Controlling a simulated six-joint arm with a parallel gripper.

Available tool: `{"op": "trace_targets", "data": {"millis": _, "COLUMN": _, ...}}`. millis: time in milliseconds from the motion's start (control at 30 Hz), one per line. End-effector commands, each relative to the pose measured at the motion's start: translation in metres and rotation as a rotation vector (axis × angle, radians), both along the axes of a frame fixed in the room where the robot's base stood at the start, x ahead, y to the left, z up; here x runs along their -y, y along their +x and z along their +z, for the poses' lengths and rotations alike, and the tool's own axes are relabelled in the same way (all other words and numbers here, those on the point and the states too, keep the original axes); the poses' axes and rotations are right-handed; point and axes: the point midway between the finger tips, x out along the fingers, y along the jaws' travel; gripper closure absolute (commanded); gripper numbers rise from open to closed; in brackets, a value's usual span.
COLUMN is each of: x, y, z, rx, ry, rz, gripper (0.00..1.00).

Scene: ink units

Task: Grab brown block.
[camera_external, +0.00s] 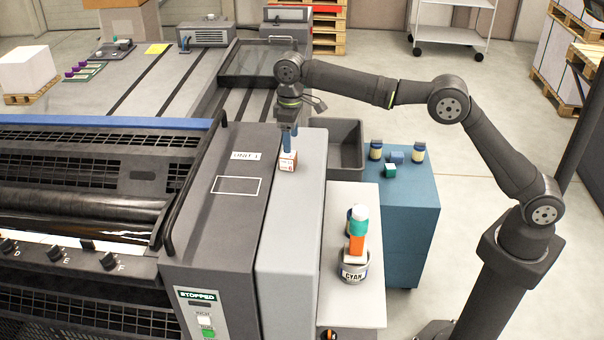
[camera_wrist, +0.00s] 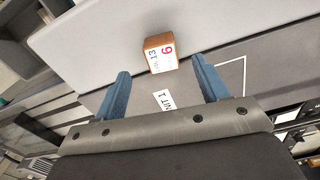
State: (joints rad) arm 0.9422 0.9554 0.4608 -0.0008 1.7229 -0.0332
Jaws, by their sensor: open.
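The brown block (camera_wrist: 160,53) has a white label with coloured numbers on one face and brown sides. In the wrist view it lies beyond the two blue fingertips, roughly between their lines. In the external view the brown block (camera_external: 288,161) sits on the light grey top of the press unit. My gripper (camera_external: 288,146) points down just above it; the wrist view also shows my gripper (camera_wrist: 161,72) with its fingers wide apart and nothing between them. Whether the fingertips overlap the block's height is unclear.
Right of the unit are a dark bin (camera_external: 345,150), a blue cabinet (camera_external: 410,205) with small jars and a green block (camera_external: 390,171), and a stack on a cyan can (camera_external: 353,265). A white outlined rectangle (camera_external: 237,186) marks bare dark grey surface left of the block.

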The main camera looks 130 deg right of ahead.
Motion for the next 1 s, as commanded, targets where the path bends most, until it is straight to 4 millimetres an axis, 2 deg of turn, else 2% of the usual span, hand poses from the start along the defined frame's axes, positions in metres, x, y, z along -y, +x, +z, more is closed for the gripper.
{"op": "trace_targets", "data": {"millis": 267, "x": -0.001, "y": 0.0, "z": -0.029, "rx": -0.002, "ry": 0.005, "rz": 0.003, "gripper": 0.33}}
{"op": "trace_targets", "data": {"millis": 533, "x": -0.001, "y": 0.0, "z": -0.066, "rx": -0.002, "ry": 0.004, "rz": 0.001, "gripper": 0.33}}
{"op": "trace_targets", "data": {"millis": 833, "x": -0.001, "y": 0.0, "z": -0.073, "rx": 0.0, "ry": 0.002, "rz": 0.001, "gripper": 0.33}}
{"op": "trace_targets", "data": {"millis": 867, "x": -0.001, "y": 0.0, "z": -0.073, "rx": 0.0, "ry": 0.002, "rz": 0.001, "gripper": 0.35}}
{"op": "trace_targets", "data": {"millis": 1000, "x": -0.001, "y": 0.0, "z": -0.073, "rx": 0.0, "ry": 0.002, "rz": 0.001, "gripper": 0.62}}
